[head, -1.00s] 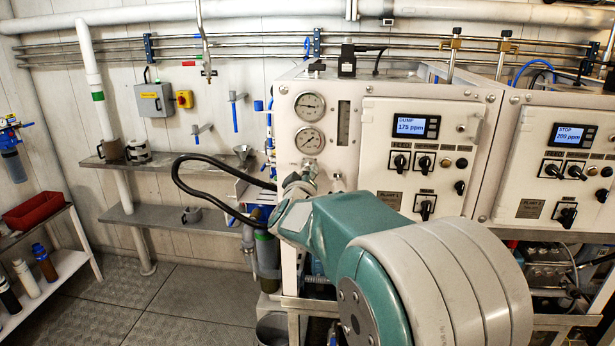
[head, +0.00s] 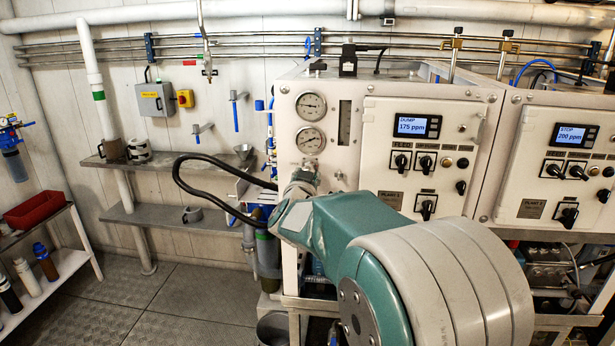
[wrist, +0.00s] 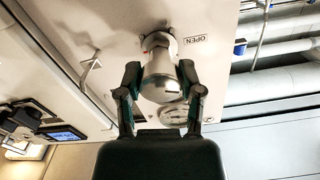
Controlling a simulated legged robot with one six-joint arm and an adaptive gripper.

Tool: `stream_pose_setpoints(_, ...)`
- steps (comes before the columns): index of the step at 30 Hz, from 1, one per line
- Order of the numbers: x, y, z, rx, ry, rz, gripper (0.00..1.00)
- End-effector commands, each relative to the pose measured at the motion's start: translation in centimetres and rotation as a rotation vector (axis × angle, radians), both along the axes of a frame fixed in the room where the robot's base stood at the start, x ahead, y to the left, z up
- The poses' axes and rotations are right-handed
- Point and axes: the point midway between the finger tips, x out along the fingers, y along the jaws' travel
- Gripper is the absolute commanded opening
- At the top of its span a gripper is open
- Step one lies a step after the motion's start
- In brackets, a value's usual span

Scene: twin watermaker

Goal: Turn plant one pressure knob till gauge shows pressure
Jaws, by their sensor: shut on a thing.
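The plant one pressure knob is a rounded metal knob (wrist: 158,84) on the white panel in the wrist view. My gripper (wrist: 160,70) has one finger on each side of it and is shut on it. In the head view my gripper (head: 302,180) is at the panel just under the gauges, and my own wrist mostly hides the knob. The upper gauge (head: 310,106) and lower gauge (head: 310,140) are round with white dials. Their needles are too small to read exactly. A gauge dial (wrist: 173,115) shows partly behind the knob in the wrist view.
The plant one controller display (head: 416,126) reads DUMP, 175 ppm, above several black switches. A flow tube (head: 344,123) stands right of the gauges. The plant two panel (head: 561,165) is at the right. A shelf (head: 170,163) and blue-handled valves are at the left.

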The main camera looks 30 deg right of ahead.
Motion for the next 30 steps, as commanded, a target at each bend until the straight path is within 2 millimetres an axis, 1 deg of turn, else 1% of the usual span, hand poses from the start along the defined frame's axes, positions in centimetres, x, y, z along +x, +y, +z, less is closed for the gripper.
stream_pose_setpoints(30,-0.21,-0.11,-0.02,0.795,-0.537,-0.004,0.01)
